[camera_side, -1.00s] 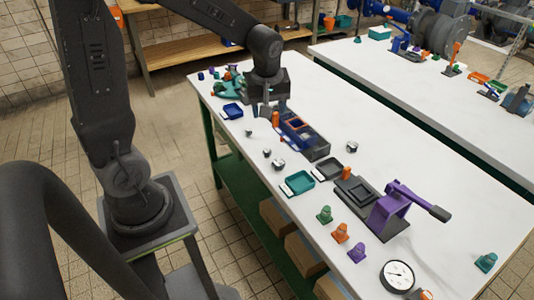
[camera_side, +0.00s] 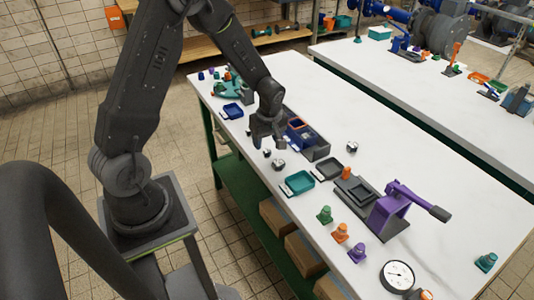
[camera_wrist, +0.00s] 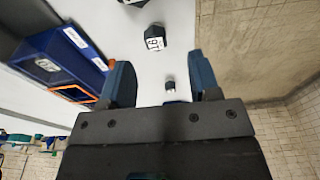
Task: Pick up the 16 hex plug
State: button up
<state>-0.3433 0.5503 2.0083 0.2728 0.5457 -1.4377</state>
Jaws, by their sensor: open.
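In the wrist view a dark hex plug (camera_wrist: 154,38) has a white top face with a mark that looks like 16, turned around. It stands on the white bench, ahead of my gripper (camera_wrist: 162,84). In the side view my gripper (camera_side: 268,143) is open and empty above the bench, near a small plug (camera_side: 267,153) and a larger plug (camera_side: 278,164). I cannot read their labels there.
A blue bin with an orange-framed part (camera_wrist: 75,92) is close to the left of my gripper in the wrist view. A teal tray (camera_side: 298,183), a dark tray (camera_side: 326,168) and a purple-handled press (camera_side: 392,208) stand farther along the bench. The bench edge is near.

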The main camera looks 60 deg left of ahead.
aim_at(267, 151)
jog(key=f, duration=0.5)
jog(key=shift+w+a, duration=0.2)
jog(key=shift+w, duration=0.05)
jog(key=c, duration=1)
jog(key=shift+c, duration=0.2)
